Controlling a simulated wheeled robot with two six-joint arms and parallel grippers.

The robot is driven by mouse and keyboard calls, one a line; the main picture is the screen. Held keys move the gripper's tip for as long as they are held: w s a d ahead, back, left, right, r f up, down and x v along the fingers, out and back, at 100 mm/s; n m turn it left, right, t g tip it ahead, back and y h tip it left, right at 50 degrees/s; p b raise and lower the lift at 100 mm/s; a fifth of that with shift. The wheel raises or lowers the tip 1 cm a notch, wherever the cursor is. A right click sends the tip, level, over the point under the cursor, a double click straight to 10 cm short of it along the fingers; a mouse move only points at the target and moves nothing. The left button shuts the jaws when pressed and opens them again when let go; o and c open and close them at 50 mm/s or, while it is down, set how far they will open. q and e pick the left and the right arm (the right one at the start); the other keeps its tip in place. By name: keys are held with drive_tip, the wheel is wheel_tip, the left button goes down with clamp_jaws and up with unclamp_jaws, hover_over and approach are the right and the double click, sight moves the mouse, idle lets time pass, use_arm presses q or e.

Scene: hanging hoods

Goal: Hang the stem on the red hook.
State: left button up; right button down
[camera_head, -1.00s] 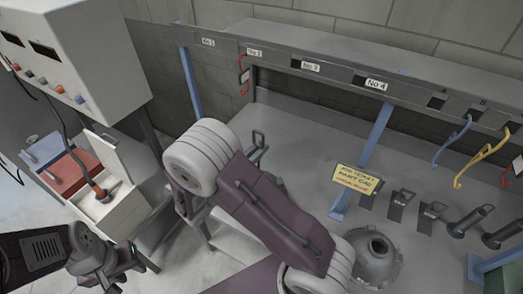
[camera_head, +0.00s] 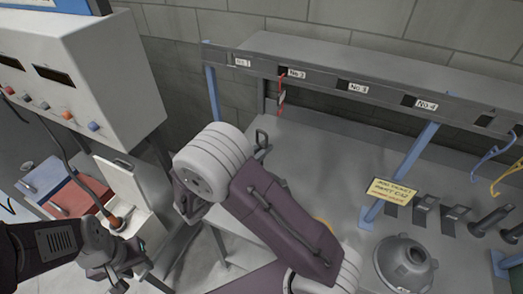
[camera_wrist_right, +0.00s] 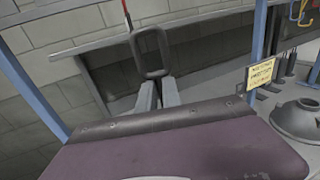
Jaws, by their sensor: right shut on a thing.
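The red hook (camera_head: 281,90) hangs from the rail under the "No 2" label; in the right wrist view its red shaft (camera_wrist_right: 127,14) shows at the top. The stem (camera_wrist_right: 151,54), a dark piece with an upright closed loop, is held in my right gripper (camera_wrist_right: 158,96), shut on its lower part. In the head view the stem's loop (camera_head: 262,138) is below and slightly left of the hook, apart from it in the picture; my arm hides the right fingers. In the wrist view the shaft ends by the loop's upper left; depth is unclear. My left gripper (camera_head: 122,268) is low at left; its opening is unclear.
The grey rail (camera_head: 320,79) carries numbered slots, with blue (camera_head: 490,155) and yellow hooks at right. A yellow sign (camera_head: 394,191), several dark brackets and a grey domed part (camera_head: 404,264) stand on the table. A control cabinet (camera_head: 80,75) and open white box (camera_head: 122,190) are left.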

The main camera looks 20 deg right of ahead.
drive_tip(key=shift+w+d, duration=0.4)
drive_tip(key=shift+w, duration=0.2)
drive_tip(key=w+d, duration=0.3)
drive_tip(key=d, duration=0.2)
drive_tip(key=shift+w+f+b, duration=0.15)
drive_tip(key=shift+w+b, duration=0.15)
drive_tip(key=shift+w, duration=0.2)
